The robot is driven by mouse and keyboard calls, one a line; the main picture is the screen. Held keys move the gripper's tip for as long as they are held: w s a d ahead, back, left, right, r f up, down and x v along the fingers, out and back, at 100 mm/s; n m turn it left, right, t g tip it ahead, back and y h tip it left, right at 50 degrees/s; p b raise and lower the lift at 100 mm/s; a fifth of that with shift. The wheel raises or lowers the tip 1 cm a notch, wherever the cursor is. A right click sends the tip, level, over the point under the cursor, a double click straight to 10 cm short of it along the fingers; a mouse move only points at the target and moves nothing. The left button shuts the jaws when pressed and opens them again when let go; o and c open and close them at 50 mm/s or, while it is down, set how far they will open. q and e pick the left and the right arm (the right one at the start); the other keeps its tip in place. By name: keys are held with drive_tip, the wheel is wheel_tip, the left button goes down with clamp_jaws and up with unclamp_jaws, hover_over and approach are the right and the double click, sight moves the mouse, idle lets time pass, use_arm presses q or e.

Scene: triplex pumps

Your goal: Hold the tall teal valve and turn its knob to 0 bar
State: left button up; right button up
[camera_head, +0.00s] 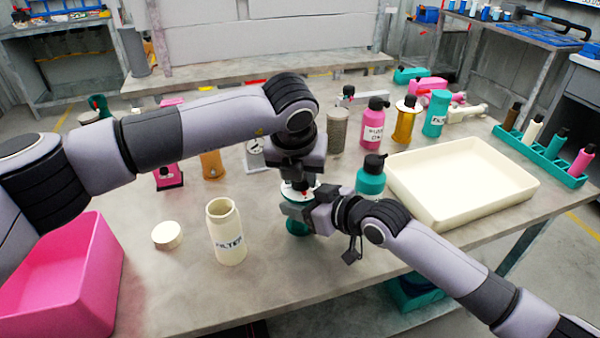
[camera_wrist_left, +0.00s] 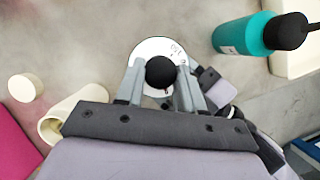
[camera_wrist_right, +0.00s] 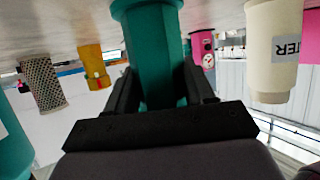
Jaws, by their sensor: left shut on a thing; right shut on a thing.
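The tall teal valve (camera_head: 297,228) stands on the table in the middle of the head view, mostly hidden by my grippers. Its white dial disc (camera_wrist_left: 149,48) and round black knob (camera_wrist_left: 160,72) show in the left wrist view. The dial's marks are too small to read. My left gripper (camera_head: 297,183) points down from above, its fingers shut on the knob from both sides. My right gripper (camera_head: 298,208) comes in from the right side, shut on the valve's teal body. The body also shows between its fingers in the right wrist view (camera_wrist_right: 152,55).
A teal bottle with a black cap (camera_head: 371,178) stands close to the right of the valve. A cream filter container (camera_head: 226,232) and its round lid (camera_head: 167,235) are to the left. A cream tray (camera_head: 505,205) lies right, a pink bin (camera_head: 85,290) left. The front table is clear.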

use_arm(q)
drive_tip(key=o, duration=1)
drive_tip(key=shift+o, duration=0.2)
drive_tip(key=shift+d, duration=0.1)
drive_tip(key=n+y, duration=0.1)
drive_tip(key=n, duration=0.3)
drive_tip(key=shift+d+n+y, duration=0.2)
drive_tip(key=shift+n+y, duration=0.2)
drive_tip(key=shift+n+g+y, duration=0.3)
drive_tip(key=shift+n+y, duration=0.1)
drive_tip(key=shift+n, duration=0.8)
drive_tip(key=shift+d+r+n, duration=0.1)
drive_tip(key=shift+r+n, duration=0.1)
drive_tip(key=shift+n, duration=0.3)
drive_tip(key=v, duration=1.1)
drive_tip(key=shift+d+r, duration=0.15)
drive_tip(key=shift+r, duration=0.15)
drive_tip(key=shift+s, duration=0.1)
